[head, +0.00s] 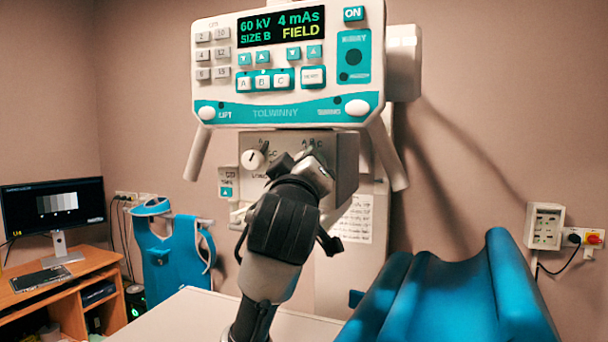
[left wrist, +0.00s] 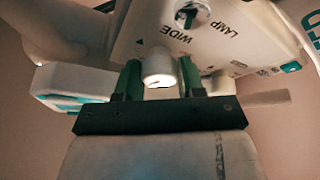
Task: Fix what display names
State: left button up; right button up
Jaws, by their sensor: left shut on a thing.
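The console display (head: 281,27) reads "60 kV 4 mAs", "SIZE B" and, in yellow, "FIELD". Below the console (head: 278,112) is a pale box (head: 347,165) with a white round knob (head: 253,159) on its left and letter marks to its right. My left gripper (head: 303,158) is at the front of this box; its fingers are largely hidden in the head view. In the left wrist view my left gripper (left wrist: 160,78) is shut on a white cylindrical knob (left wrist: 159,66). Another knob (left wrist: 190,15) and the words "WIDE" and "LAMP" show beyond it. My right gripper is not in view.
White handles (head: 198,153) hang on both sides of the console. A blue padded cradle (head: 430,300) is at lower right, and a pale tabletop (head: 180,315) at the bottom. A blue apron (head: 172,255) and a desk with a monitor (head: 55,206) stand left.

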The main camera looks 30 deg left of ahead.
pick_arm(q)
jog(key=shift+n+g+y, duration=0.3)
jog(key=shift+n, duration=0.2)
jog(key=o, duration=0.9)
jog(key=b+v, duration=0.3)
jog(key=v, duration=0.8)
jog(key=shift+b, duration=0.4)
jog(key=shift+a, duration=0.1)
